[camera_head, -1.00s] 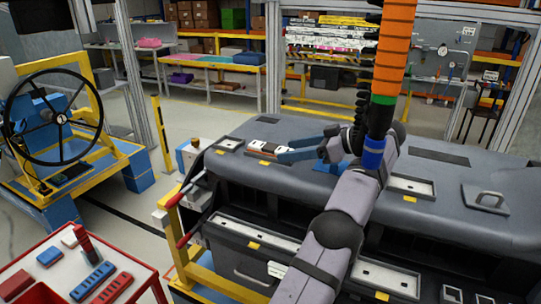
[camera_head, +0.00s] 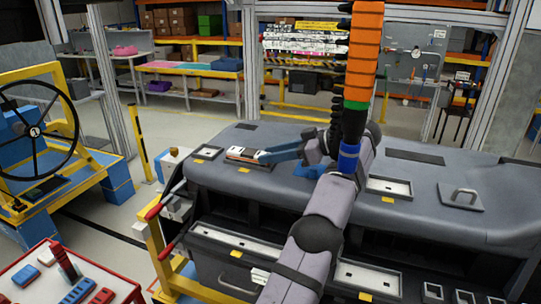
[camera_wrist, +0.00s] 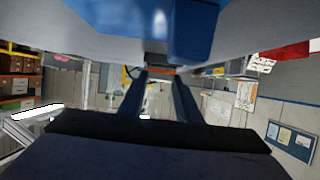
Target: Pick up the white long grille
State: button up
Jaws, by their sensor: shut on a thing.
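The white long grille (camera_head: 247,153), with a pale top and a reddish-brown strip, lies at the left part of the grey dashboard module (camera_head: 425,180). My gripper (camera_head: 263,157) reaches it from the right. Its blue fingers are close together and shut at the grille's right end. The grille still appears at the dashboard surface; I cannot see a gap under it. In the wrist view, my gripper's fingers (camera_wrist: 159,78) extend toward a small dark and orange patch. The grip itself is too small there to make out.
A red table (camera_head: 112,278) with several parts stands at lower left. A steering-wheel rig (camera_head: 40,150) stands at far left. Shelves are behind.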

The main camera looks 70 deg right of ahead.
jog(key=shift+r+p, duration=0.4)
jog(key=shift+r, duration=0.4)
jog(key=shift+r+p, duration=0.65)
jog(key=shift+r, duration=0.15)
jog(key=a+b, duration=0.1)
jog(key=b, duration=0.2)
jog(key=s+a+b, duration=0.1)
jog(key=a+b, duration=0.1)
jog(key=b, duration=0.1)
jog(key=s+a+f+b, duration=0.1)
jog(key=a+b, duration=0.1)
jog(key=b, duration=0.2)
jog(key=shift+a+f, duration=0.1)
jog(key=shift+a, duration=0.1)
jog(key=s+a+b, duration=0.2)
jog(key=a+b, duration=0.1)
jog(key=a, duration=0.2)
jog(key=s+a+r+b, duration=0.1)
jog(key=s+a+b, duration=0.1)
jog(key=a, duration=0.4)
jog(key=shift+a+b, duration=0.3)
jog(key=shift+b, duration=0.4)
